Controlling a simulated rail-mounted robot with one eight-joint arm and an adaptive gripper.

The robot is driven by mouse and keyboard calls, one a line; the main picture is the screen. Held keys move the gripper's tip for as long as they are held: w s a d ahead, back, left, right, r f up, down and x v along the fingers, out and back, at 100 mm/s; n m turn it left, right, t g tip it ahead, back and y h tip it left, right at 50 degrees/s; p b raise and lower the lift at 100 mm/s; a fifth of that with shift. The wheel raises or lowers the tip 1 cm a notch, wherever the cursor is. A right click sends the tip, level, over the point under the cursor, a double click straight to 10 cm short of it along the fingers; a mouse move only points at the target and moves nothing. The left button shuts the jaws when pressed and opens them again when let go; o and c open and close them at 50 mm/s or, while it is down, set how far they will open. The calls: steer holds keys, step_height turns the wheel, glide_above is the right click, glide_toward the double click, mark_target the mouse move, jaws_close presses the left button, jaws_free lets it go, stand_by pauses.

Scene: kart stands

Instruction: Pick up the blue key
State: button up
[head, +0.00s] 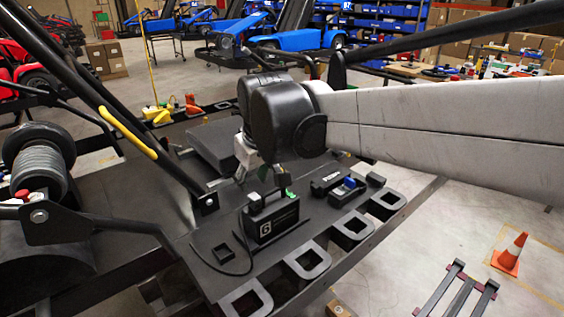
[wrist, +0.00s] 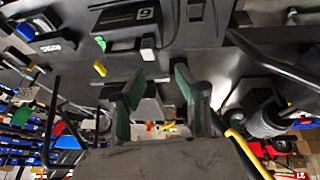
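A small blue piece (head: 349,183), which looks like the blue key, sits on a low black block (head: 326,184) on the kart's black deck, to the right of the box marked 6. In the wrist view the blue piece (wrist: 26,32) is near the upper left corner. Its exact shape is too small to tell. My gripper (head: 262,182) is over the deck by the box marked 6, to the left of the blue piece and apart from it. In the wrist view my gripper (wrist: 157,78) has its two green-padded fingers spread, with nothing held between them.
Square-holed black brackets (head: 351,231) line the deck's front edge. Black tubes and a wound coil (head: 41,170) are at left. An orange cone (head: 511,252) stands on the floor.

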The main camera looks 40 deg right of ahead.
steer(key=w+d+r+g, duration=0.1)
steer(key=w+d, duration=0.3)
steer(key=d, duration=0.5)
steer(key=g+y+p, duration=0.1)
steer(key=g+p, duration=0.3)
glide_above(349, 179)
step_height(349, 179, down, 16)
steer(key=shift+r, duration=0.1)
steer(key=shift+s+d+f+p, duration=0.1)
steer(key=shift+f+p, duration=0.1)
steer(key=shift+f, duration=1.2)
steer(key=shift+s+d+f+p, duration=0.1)
steer(key=shift+f+p, duration=0.1)
steer(key=shift+f, duration=1.2)
steer(key=shift+c, duration=0.4)
jaws_close()
